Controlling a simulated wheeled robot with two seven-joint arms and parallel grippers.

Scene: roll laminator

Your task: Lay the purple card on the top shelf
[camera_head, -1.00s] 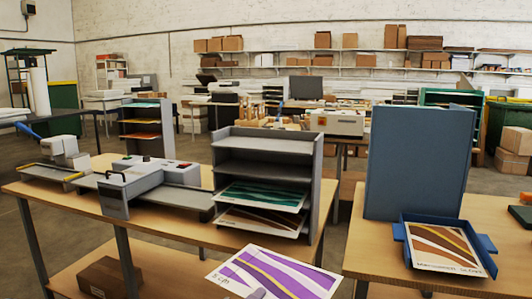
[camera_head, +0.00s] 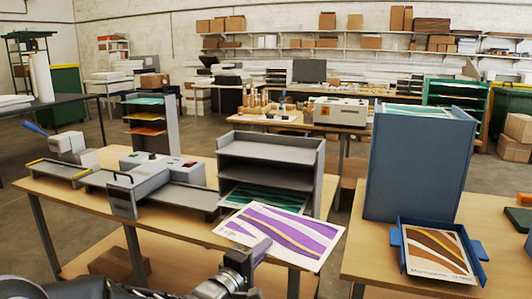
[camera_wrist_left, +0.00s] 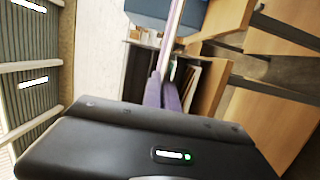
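The purple card (camera_head: 281,235) has white waves and a yellow stripe. It is held roughly level in front of the grey shelf unit (camera_head: 270,151). My left gripper (camera_head: 262,248) is shut on the card's near edge. The left wrist view shows the card edge-on (camera_wrist_left: 172,40) between the fingers (camera_wrist_left: 160,92). The unit's top shelf (camera_head: 265,172) looks empty. A teal card (camera_head: 265,198) lies on a lower shelf. The purple card hides the lowest part of the unit. My right gripper is not in view.
A grey laminator (camera_head: 152,178) stands left of the shelf unit on the wooden table (camera_head: 75,195). At right, a tall blue panel (camera_head: 420,160) stands behind a blue tray (camera_head: 402,262) holding a brown card (camera_head: 436,252). A gap separates the two tables.

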